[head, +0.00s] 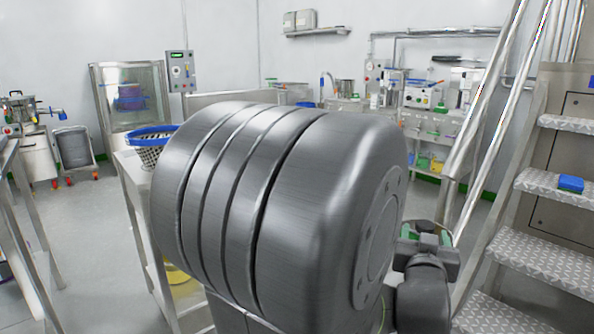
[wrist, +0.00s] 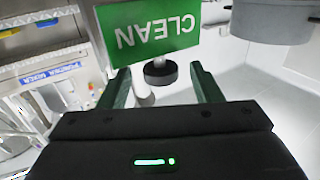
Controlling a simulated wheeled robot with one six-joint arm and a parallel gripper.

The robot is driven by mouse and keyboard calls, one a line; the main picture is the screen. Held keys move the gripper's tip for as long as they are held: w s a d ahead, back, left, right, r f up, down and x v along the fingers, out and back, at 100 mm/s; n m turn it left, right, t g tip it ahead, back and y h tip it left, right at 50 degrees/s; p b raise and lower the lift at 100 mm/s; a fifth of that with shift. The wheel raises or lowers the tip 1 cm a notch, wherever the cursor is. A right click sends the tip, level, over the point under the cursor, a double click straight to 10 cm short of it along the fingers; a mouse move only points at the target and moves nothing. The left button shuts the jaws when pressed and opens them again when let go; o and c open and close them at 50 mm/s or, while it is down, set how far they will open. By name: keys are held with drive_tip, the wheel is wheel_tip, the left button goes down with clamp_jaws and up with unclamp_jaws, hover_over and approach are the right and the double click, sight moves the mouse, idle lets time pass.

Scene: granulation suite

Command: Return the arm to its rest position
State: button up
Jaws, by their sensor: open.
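My arm fills the middle of the head view, with its large grey housing close to the camera. My gripper (head: 427,236) is small and partly hidden at the right of that housing, near the steel stairs. In the wrist view my gripper (wrist: 159,70) has two green fingers spread apart with nothing held between them. A green CLEAN sign (wrist: 150,33) appears upside down beyond the fingertips. A dark round knob-like thing (wrist: 160,74) shows beyond the gap; its distance is unclear.
Steel stairs (head: 553,190) with a blue item (head: 571,184) rise at the right. A blue-rimmed basket (head: 152,133) stands on a steel table at left, partly hidden by my arm. A bench with equipment (head: 425,96) is at the back.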

sight(425, 223)
drive_tip(key=p+v, duration=0.2)
drive_tip(key=v, duration=0.9)
drive_tip(key=b+x, duration=0.3)
drive_tip(key=x, duration=1.1)
drive_tip(key=shift+f, duration=0.1)
drive_tip(key=shift+w+r+p, duration=0.2)
drive_tip(key=shift+w+p, duration=0.05)
drive_tip(key=shift+p, duration=0.1)
drive_tip(key=shift+s+r+m+h+p, duration=0.15)
drive_tip(key=shift+m+h+p, duration=0.2)
drive_tip(key=shift+p, duration=0.5)
drive_tip(key=m+g+h+p, duration=0.2)
drive_tip(key=h+p, duration=0.1)
drive_tip(key=p, duration=0.2)
drive_tip(key=shift+m+h, duration=0.25)
drive_tip(key=shift+g+h+p, duration=0.3)
drive_tip(key=shift+g+p, duration=0.1)
drive_tip(key=shift+p, duration=0.1)
